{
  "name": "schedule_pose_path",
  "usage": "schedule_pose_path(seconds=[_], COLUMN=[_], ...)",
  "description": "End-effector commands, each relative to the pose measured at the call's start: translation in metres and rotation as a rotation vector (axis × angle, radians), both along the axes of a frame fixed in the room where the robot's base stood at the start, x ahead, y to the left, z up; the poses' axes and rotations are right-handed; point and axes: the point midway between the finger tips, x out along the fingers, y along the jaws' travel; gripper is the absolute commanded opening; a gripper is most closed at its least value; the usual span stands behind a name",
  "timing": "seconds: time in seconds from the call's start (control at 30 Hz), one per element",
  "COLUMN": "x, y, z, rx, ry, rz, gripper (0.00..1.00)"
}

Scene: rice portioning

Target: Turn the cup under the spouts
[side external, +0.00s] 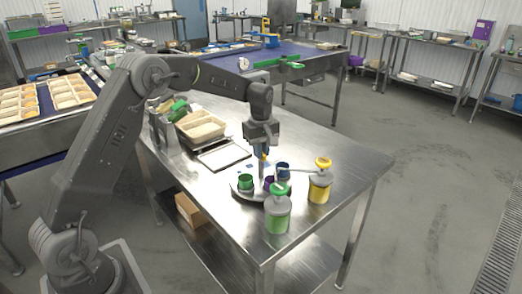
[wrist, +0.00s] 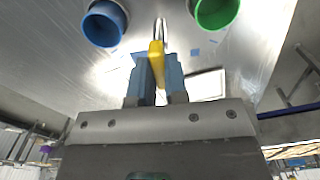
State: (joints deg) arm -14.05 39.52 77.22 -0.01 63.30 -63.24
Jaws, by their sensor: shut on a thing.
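A round grey turntable (side external: 241,193) stands on the steel table and carries a green cup (side external: 246,182), a purple cup (side external: 268,182) and a blue cup (side external: 283,169). The blue cup (wrist: 105,22) and green cup (wrist: 215,10) also show in the wrist view, partly cut off. My gripper (side external: 262,153) points down over the turntable, between the cups. In the wrist view its blue fingers are shut on a yellow handle (wrist: 156,55) with a metal rod beyond it.
A tan compartment tray (side external: 201,127) and a pale flat plate (side external: 224,156) lie behind the turntable. The right part of the steel table (side external: 345,172) is clear. A conveyor with tan trays (side external: 68,92) is at the left.

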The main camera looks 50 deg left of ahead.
Motion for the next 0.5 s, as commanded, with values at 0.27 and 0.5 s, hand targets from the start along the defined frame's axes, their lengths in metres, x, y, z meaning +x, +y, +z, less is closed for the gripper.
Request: schedule_pose_path(seconds=[0.27,0.5], x=[0.0006,0.0006], y=[0.0002,0.0002], z=[0.0016,0.0017], rx=[0.000,0.000], ry=[-0.003,-0.004], rz=[0.139,0.258], gripper=[0.00,0.00])
